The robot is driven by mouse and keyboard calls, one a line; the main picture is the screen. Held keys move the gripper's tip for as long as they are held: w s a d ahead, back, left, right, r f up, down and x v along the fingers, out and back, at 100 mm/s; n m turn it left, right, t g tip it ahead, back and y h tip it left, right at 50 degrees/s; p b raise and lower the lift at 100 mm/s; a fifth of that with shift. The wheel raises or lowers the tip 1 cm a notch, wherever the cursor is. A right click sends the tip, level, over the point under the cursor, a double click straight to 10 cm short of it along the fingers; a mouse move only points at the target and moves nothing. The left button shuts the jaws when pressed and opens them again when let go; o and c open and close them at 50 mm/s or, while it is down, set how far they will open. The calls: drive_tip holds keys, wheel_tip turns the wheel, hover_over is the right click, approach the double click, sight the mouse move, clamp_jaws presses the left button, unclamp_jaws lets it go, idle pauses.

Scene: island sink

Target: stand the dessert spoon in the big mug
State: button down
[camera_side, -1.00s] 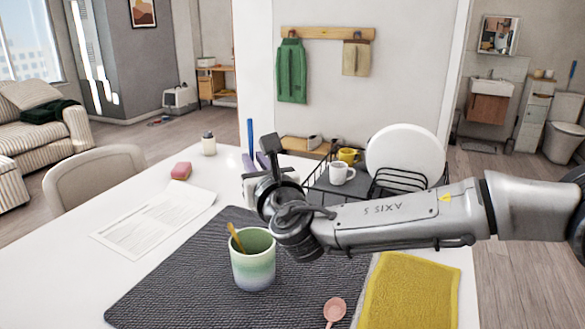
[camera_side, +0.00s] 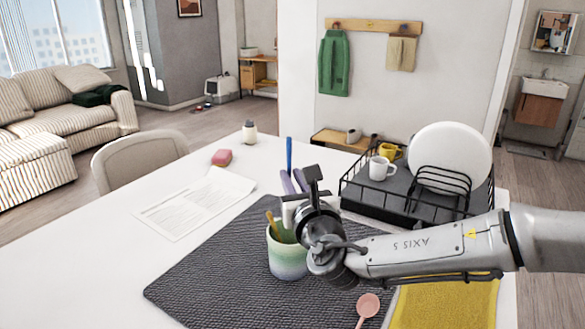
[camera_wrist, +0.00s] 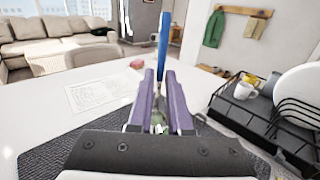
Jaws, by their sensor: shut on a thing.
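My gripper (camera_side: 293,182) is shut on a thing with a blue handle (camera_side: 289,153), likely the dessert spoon. In the wrist view the handle (camera_wrist: 163,42) rises upright between the purple fingers (camera_wrist: 167,100). Its lower end is hidden in the side view, so I cannot tell if it is inside the mug. The big mug (camera_side: 287,262), pale green and white, stands upright on the dark mat, just below and beside my gripper, which overlaps its right side. A yellow-handled utensil (camera_side: 271,224) leans in the mug.
A pink spoon (camera_side: 368,304) lies right of the mug near the yellow cloth (camera_side: 445,304). A black dish rack (camera_side: 405,205) with a plate and two small mugs stands behind right. Paper (camera_side: 190,205), a pink sponge (camera_side: 222,157) and a bottle (camera_side: 249,132) lie left and behind.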

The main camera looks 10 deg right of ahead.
wheel_tip(320, 180, down, 8)
idle(1.0)
drive_tip(key=c, duration=0.8)
unclamp_jaws()
drive_tip(key=shift+o, duration=0.2)
drive_tip(key=s, duration=1.4)
drive_tip(key=shift+w, duration=0.1)
